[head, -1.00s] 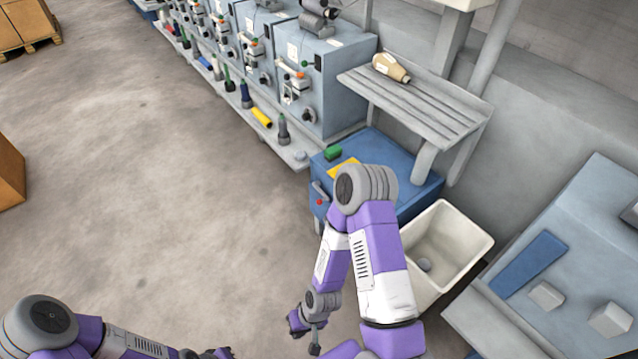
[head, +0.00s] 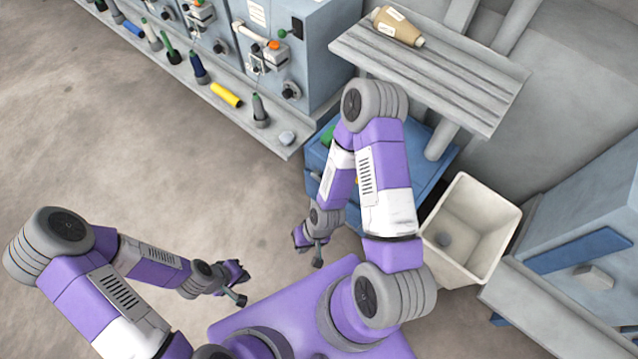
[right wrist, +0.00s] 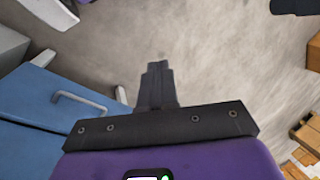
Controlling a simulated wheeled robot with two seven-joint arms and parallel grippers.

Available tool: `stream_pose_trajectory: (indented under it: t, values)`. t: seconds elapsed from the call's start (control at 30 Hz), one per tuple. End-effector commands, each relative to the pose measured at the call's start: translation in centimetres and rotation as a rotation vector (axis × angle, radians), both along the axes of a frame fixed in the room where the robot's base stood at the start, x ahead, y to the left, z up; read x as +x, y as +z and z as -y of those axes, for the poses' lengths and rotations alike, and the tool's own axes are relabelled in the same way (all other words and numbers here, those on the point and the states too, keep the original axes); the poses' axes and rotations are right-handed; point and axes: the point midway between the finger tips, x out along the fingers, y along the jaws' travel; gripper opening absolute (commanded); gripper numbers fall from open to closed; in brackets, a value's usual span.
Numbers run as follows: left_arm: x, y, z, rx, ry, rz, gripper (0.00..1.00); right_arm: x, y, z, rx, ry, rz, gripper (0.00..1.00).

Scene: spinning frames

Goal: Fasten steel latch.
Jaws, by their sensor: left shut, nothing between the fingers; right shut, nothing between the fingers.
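I cannot make out the steel latch for certain in either view. A blue cabinet (head: 428,165) stands under the slatted shelf, its front partly hidden behind my right arm. In the right wrist view a blue panel (right wrist: 40,148) carries a pale metal bar handle (right wrist: 82,101); I cannot tell whether this is the latch. My right gripper (head: 318,256) hangs in front of the cabinet, shut and empty; its closed fingers (right wrist: 157,85) point over bare floor, to the right of the panel. My left gripper (head: 241,292) is shut and empty over the floor, left of the right one.
A slatted shelf (head: 440,75) with a tan bottle (head: 397,26) juts out above the cabinet. A cream bin (head: 468,228) stands right of it, beside a grey-blue bench (head: 590,250). Machines (head: 285,45) and a low ledge (head: 210,85) line the back. The floor at left is clear.

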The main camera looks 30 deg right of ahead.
Motion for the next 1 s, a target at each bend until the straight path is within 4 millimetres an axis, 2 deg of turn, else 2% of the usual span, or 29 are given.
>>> stream_pose_trajectory:
  t: [0.17, 0.27, 0.37, 0.47, 0.6, 0.8, 0.9, 1.0]
  values:
    - [0.0, 0.0, 0.0, 0.0, 0.0, 0.0, 0.0, 0.1, 0.0, 0.0, 0.001, 0.003, 0.0, 0.0]
    - [0.0, 0.0, 0.0, 0.0, 0.0, 0.001, 0.0, 0.9, 0.1, -0.4, 0.017, 0.04, 0.002, 0.0]
    - [0.0, 0.1, 0.0, 0.0, 0.0, 0.001, 0.0, 2.7, 0.3, -0.8, 0.038, 0.137, -0.002, 0.0]
    - [0.0, 0.2, 0.0, 0.0, 0.0, 0.001, 0.0, 5.1, 0.6, -0.4, 0.019, 0.29, -0.017, 0.0]
    - [0.0, 0.4, 0.0, 0.0, 0.0, 0.001, 0.0, 9.3, 1.5, 2.9, -0.129, 0.493, -0.047, 0.0]
    - [0.1, 0.5, 0.0, 0.0, 0.0, 0.001, 0.0, 15.2, 4.0, 8.9, -0.425, 0.636, -0.074, 0.0]
    - [0.0, 0.5, 0.0, 0.0, 0.0, 0.001, 0.0, 17.0, 5.2, 10.7, -0.521, 0.654, -0.079, 0.0]
    - [0.1, 0.5, 0.0, 0.0, 0.0, 0.001, 0.0, 17.8, 5.8, 11.6, -0.566, 0.659, -0.082, 0.0]
